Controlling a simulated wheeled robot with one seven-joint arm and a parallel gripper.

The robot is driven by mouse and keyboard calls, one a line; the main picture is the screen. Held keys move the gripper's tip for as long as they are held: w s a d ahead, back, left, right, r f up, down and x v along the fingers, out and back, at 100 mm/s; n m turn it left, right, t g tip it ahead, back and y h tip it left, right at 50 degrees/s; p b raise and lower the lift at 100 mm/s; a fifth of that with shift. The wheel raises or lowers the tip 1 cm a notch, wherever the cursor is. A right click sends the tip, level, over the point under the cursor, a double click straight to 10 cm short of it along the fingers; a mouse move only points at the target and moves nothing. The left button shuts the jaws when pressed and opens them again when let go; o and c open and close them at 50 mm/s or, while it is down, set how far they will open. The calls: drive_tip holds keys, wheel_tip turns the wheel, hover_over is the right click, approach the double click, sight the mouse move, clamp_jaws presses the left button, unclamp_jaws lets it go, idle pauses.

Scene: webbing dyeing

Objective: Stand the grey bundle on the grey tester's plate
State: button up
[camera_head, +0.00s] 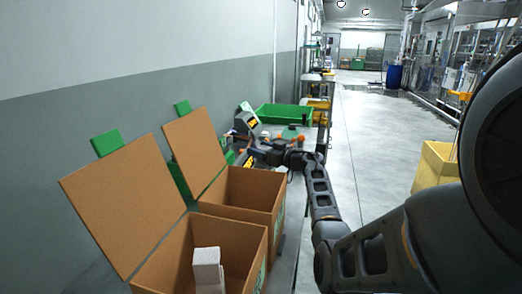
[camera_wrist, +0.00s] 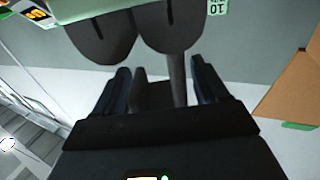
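In the head view my gripper (camera_head: 270,153) reaches over the bench among the testers and is small there. In the wrist view its two dark fingers (camera_wrist: 160,90) stand apart. A dark grey piece and a thin grey post show between or behind them; I cannot tell whether they touch. Beyond the fingertips are two rounded dark grey shapes (camera_wrist: 135,30) with black slots; I cannot tell whether they belong to the tester or the bundle. Testers with orange-lit displays (camera_head: 247,121) stand on the bench. I cannot clearly make out the grey bundle or the grey tester's plate.
The nearer holds a whitish block (camera_head: 207,268). A green tray (camera_head: 281,112) lies farther back. A yellow bin (camera_head: 436,167) stands right. The aisle floor (camera_head: 375,130) is clear.

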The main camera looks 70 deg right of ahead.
drive_tip(key=v, duration=1.2)
drive_tip(key=shift+p, duration=0.35)
drive_tip(key=shift+r, duration=0.15)
